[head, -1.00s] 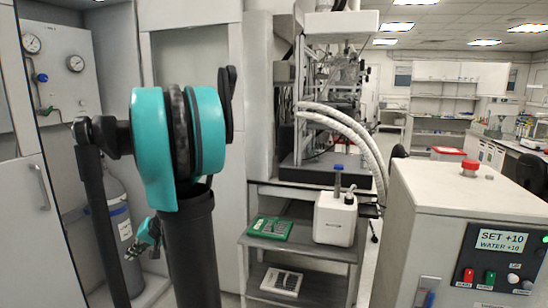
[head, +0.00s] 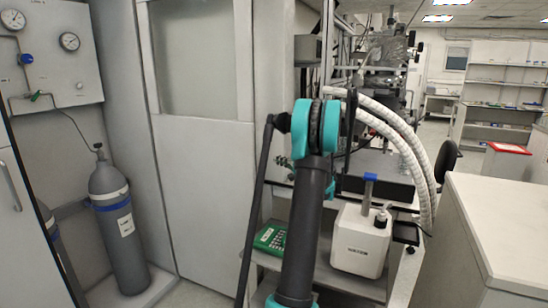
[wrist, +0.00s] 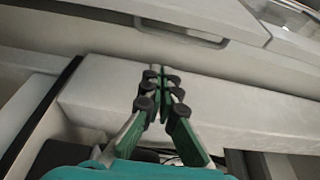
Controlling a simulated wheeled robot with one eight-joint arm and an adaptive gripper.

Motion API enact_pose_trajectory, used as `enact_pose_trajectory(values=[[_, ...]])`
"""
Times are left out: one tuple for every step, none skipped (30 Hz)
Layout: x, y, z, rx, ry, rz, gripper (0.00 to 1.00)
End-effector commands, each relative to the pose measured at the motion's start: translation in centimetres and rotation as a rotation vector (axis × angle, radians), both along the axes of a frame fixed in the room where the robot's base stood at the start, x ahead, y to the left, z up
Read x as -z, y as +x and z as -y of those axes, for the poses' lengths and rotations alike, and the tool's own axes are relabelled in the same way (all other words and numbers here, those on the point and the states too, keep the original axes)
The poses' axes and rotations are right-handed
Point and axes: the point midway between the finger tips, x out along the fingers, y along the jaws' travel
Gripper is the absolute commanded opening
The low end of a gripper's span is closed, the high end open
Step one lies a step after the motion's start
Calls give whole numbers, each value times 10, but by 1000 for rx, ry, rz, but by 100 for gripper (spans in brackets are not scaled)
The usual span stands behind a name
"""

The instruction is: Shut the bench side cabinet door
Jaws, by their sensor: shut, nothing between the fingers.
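In the wrist view my gripper (wrist: 158,76) is shut and empty, its green fingers with black joints close together. It is over or beside a long pale panel (wrist: 240,118). Beyond the fingertips is a pale front with a grey bar handle (wrist: 182,36). I cannot tell whether either is the bench side cabinet door, or whether the fingers touch the panel. In the head view a pale door with a handle (head: 10,187) stands at the left edge, by an open gas bay. My gripper is not visible in the head view.
A grey gas cylinder (head: 118,225) stands in the bay under a gauge panel (head: 45,50). A cart (head: 335,278) holds a white water container (head: 360,240) and a green device (head: 270,239). A pale cabinet (head: 510,225) is at the right. Hoses (head: 405,135) arch behind.

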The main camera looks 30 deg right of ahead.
Motion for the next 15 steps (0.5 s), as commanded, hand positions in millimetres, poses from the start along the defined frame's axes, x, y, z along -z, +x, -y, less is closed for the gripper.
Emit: enact_pose_trajectory(values=[[0,3,-1,-1,2,2,0],[0,5,-1,-1,2,2,0],[0,8,-3,-2,2,2,0],[0,12,-5,-3,2,2,0],[0,16,-7,-3,2,2,0],[0,22,-9,-3,2,2,0],[0,27,-11,-3,1,1,0],[0,32,-13,-4,1,1,0],[0,40,-16,-4,1,1,0],[0,45,-18,-3,1,1,0],[0,50,-20,-4,0,1,0],[0,58,-23,-4,0,1,0],[0,64,-25,-4,0,1,0],[0,69,-27,-3,0,1,0],[0,77,-30,-4,0,1,0]])
